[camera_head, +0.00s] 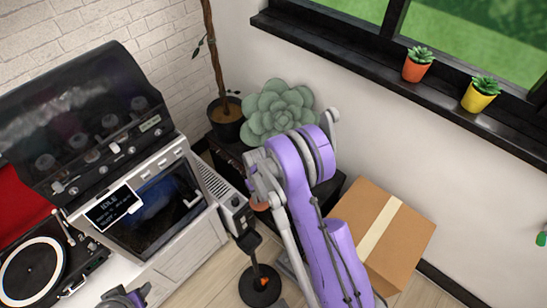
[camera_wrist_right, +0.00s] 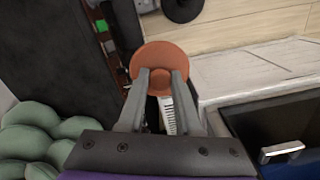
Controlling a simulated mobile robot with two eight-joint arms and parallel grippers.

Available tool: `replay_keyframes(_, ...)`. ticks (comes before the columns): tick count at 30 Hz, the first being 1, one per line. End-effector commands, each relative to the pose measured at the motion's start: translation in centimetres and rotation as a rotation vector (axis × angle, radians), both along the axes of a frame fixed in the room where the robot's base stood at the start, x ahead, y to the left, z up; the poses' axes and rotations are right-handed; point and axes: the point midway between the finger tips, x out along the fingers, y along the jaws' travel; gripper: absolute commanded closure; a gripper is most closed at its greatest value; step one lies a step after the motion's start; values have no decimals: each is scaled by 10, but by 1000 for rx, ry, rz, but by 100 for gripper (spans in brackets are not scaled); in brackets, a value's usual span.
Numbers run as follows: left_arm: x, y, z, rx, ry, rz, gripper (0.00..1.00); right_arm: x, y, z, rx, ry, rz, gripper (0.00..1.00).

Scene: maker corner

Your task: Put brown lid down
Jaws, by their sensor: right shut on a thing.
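The brown lid (camera_wrist_right: 160,53) is a round, reddish-brown disc with a small knob. My right gripper (camera_wrist_right: 160,76) is shut on it, with one finger on each side of the knob. In the head view the lid (camera_head: 261,206) shows as a small brown patch below my right gripper (camera_head: 258,192), between the white machine and the dark table. It appears held up in the air; what lies directly under it is hidden. Part of my left gripper (camera_head: 124,297) shows at the bottom edge of the head view, its fingers unclear.
A dark low table (camera_head: 232,153) carries a big green succulent (camera_head: 278,112) and stands by a potted plant (camera_head: 226,125). The white machine (camera_head: 178,235) is at left. A black round-based stand (camera_head: 259,287) is on the floor. A cardboard box (camera_head: 400,245) stands right of my arm.

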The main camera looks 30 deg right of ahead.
Motion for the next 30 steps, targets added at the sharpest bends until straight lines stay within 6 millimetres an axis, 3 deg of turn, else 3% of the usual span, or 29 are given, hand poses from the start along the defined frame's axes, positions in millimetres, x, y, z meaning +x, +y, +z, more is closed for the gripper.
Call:
replay_keyframes(1, -12, 0, -38, 0, 21, 0, 50, 1, -27, -25, 0, 12, -20, 100)
replay_keyframes(3, -17, 0, -62, 0, 31, 0, 50, 15, -60, -28, 1, 8, -33, 100)
replay_keyframes(9, -23, 0, -112, 0, 48, 0, 50, 41, -148, -10, -1, -11, -66, 100)
replay_keyframes(13, -24, 0, -131, 0, 54, 0, 50, 47, -185, 5, -5, -21, -77, 100)
replay_keyframes(19, -25, 0, -142, 0, 57, 0, 50, 48, -208, 11, -9, -28, -83, 100)
replay_keyframes(27, -25, 0, -148, 0, 59, 0, 50, 48, -208, -34, -9, -29, -82, 100)
replay_keyframes(30, -25, 0, -149, 0, 59, 0, 50, 48, -208, -42, -9, -29, -82, 100)
